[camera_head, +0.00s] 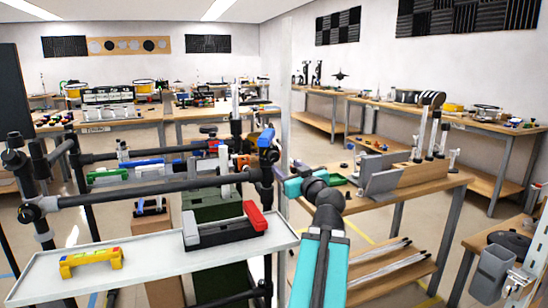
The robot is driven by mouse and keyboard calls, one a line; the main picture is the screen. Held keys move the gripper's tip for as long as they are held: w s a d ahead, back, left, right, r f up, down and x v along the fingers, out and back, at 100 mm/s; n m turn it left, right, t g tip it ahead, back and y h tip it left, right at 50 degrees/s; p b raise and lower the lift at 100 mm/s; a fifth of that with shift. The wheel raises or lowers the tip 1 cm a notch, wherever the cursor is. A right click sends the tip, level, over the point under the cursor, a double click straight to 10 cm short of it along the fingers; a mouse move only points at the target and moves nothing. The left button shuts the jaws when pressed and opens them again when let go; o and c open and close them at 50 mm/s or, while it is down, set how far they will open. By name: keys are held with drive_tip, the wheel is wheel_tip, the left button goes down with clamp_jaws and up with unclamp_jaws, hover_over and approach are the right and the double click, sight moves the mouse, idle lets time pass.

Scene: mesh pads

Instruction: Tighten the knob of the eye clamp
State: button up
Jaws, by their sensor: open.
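A rack of black pipes stands at the left, with several clamps and fittings on it. A dark fitting with a blue part (267,143) sits at the right end of the upper rails. A pale upright clamp (224,165) sits on the front black rail (150,192). I cannot tell which of these is the eye clamp, and its knob is too small to make out. My teal and black arm reaches up from the bottom centre. My gripper (284,186) is open at the arm's end, close to the rack's right end. Its fingers are hard to separate from the dark pipes.
A wooden table (400,190) with grey plates stands right of my arm. Benches line the back and right. Open floor shows between tables.

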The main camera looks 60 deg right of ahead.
sight(275, 158)
drive_tip(key=shift+x, duration=6.7)
drive_tip(key=c, duration=1)
drive_tip(key=shift+c, duration=0.2)
